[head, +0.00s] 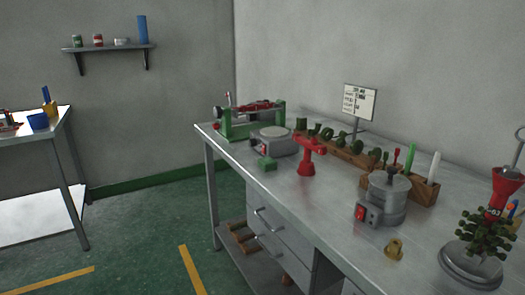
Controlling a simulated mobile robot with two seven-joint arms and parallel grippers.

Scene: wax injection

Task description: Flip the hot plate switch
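A low grey unit with a flat round top (274,132), which looks like the hot plate, sits on the workbench (325,205) toward its far left end. A small dark and red detail (262,148) shows on its front; it is too small to read as on or off. A grey lidded pot (388,198) stands nearer, at the right, with a red rocker switch (361,213) on its front box. I cannot tell that switch's position. Neither of my grippers shows in this view.
A green clamp-like machine (252,118) stands behind the flat unit. A small green block (265,164) and a red stand (307,156) are close to it. Wooden racks, a sign (360,102) and a wax tree (474,240) occupy the back and right. The bench's front left is clear.

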